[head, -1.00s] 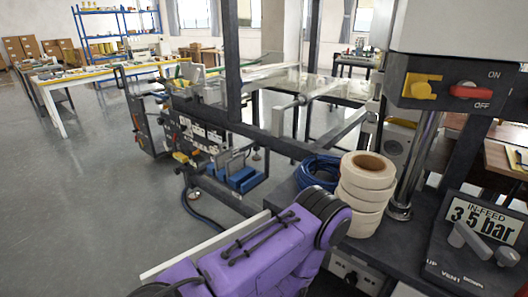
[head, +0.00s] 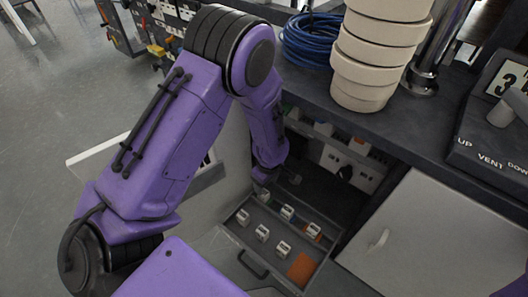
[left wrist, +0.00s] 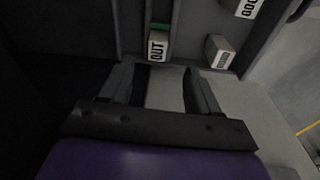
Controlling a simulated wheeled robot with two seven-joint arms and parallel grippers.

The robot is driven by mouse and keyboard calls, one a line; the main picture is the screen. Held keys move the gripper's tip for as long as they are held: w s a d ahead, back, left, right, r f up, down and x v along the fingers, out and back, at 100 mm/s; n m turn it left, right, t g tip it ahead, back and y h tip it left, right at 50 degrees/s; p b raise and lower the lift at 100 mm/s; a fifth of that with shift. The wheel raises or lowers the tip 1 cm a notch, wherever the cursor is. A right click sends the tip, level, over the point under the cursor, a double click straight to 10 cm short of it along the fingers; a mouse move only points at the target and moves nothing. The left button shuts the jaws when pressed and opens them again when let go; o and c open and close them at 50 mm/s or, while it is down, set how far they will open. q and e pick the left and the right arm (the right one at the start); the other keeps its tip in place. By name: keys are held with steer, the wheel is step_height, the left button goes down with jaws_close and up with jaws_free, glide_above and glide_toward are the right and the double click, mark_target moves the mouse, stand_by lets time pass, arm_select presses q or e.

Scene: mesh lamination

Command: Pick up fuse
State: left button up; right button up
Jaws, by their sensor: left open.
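Several small white labelled blocks, which look like the fuses, sit in an open grey drawer (head: 230,238) in the head view; one fuse block (head: 262,233) is at its middle left. In the left wrist view a block marked OUT (left wrist: 158,45), with a green part, lies just beyond the fingertips. Another block (left wrist: 219,51) is to its right, and one marked GOOD (left wrist: 247,8) is at the top. My left gripper (left wrist: 158,70) is open and empty, its fingers apart. In the head view it is mostly hidden near the drawer's back. My right gripper is not in view.
A white panel with sockets (head: 350,168) stands behind the drawer. A grey cabinet door (head: 430,235) is to the right. Orange pieces (head: 302,268) lie in the drawer.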

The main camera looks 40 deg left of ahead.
mark_target(264, 193)
arm_select(q)
steer(key=shift+w+a+r+n, duration=0.1)
steer(key=shift+w+a+n, duration=0.15)
steer(key=shift+w, duration=0.25)
steer(key=shift+f+b, duration=0.25)
steer(key=shift+b, duration=0.15)
steer(key=f+b, duration=0.1)
steer(key=f, duration=0.2)
steer(key=f+b, duration=0.1)
steer(key=f, duration=0.2)
steer(key=a+f+b, duration=0.1)
steer(key=f, duration=0.2)
steer(key=shift+s+f, duration=0.1)
steer(key=shift+f, duration=0.05)
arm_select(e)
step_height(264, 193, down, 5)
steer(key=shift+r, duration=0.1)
arm_select(q)
steer(key=c, duration=1.1)
